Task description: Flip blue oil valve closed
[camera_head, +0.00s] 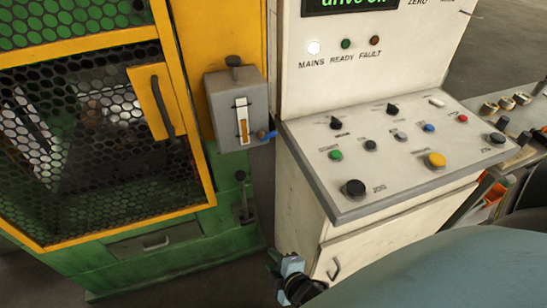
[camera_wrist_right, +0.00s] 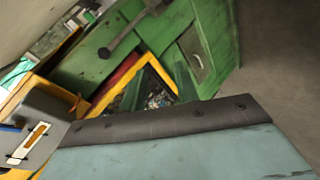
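The blue oil valve (camera_head: 268,135) is a small blue lever on a brass-coloured fitting. It is at the lower right side of a grey oil box (camera_head: 218,108) with an upright sight glass, on the machine's yellow post. My right gripper (camera_head: 283,262) is low in the head view, below the valve and well apart from it, in front of the white cabinet. Its fingers are small and partly hidden, so I cannot tell whether they are open. In the right wrist view the grey box (camera_wrist_right: 43,112) shows at the lower left. My left gripper is not in view.
A white control console (camera_head: 400,140) with buttons and knobs stands just right of the valve. A green machine with a yellow-framed mesh door (camera_head: 95,150) is at the left. A black-knobbed lever (camera_head: 242,195) stands below the box. My arm covers the lower right.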

